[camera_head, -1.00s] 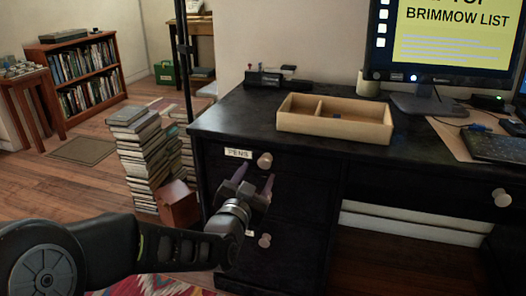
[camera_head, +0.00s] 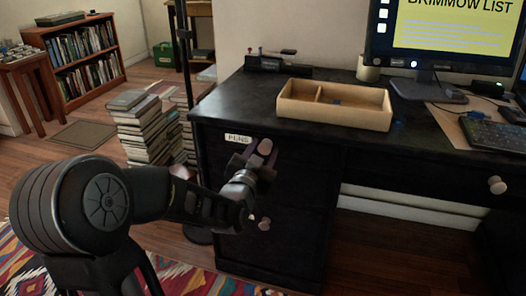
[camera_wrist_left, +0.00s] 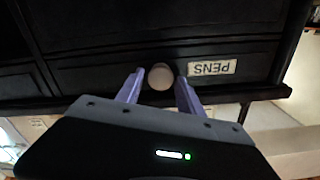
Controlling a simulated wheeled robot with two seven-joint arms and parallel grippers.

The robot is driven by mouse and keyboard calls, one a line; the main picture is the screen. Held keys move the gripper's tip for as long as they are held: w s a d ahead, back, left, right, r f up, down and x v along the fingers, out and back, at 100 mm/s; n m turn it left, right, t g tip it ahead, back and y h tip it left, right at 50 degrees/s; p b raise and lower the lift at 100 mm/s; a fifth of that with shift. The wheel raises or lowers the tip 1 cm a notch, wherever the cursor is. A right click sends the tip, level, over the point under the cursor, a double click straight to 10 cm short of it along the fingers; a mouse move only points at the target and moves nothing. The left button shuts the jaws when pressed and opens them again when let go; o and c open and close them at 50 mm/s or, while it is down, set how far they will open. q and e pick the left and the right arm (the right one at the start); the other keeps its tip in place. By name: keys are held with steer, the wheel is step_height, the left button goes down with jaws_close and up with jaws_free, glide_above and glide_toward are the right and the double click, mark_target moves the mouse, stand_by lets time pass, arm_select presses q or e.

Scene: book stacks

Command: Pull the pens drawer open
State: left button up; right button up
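The pens drawer (camera_head: 290,158) is the top left drawer of the black desk and looks closed. Its white PENS label (camera_head: 238,138) also shows upside down in the left wrist view (camera_wrist_left: 211,68). Its round pale knob (camera_head: 265,146) sits right of the label. My left gripper (camera_head: 258,155) is at the drawer front. In the left wrist view its two purple fingers (camera_wrist_left: 158,88) stand apart on either side of the knob (camera_wrist_left: 160,76), with small gaps visible, so it appears open around the knob. My right gripper is not in view.
A lower drawer knob (camera_head: 264,224) is below my left gripper. A wooden tray (camera_head: 335,118) stands on the desktop, left of the monitor (camera_head: 450,40). Book stacks (camera_head: 143,128) stand on the floor left of the desk.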

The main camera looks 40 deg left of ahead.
arm_select(q)
jaws_close()
stand_by(1.1)
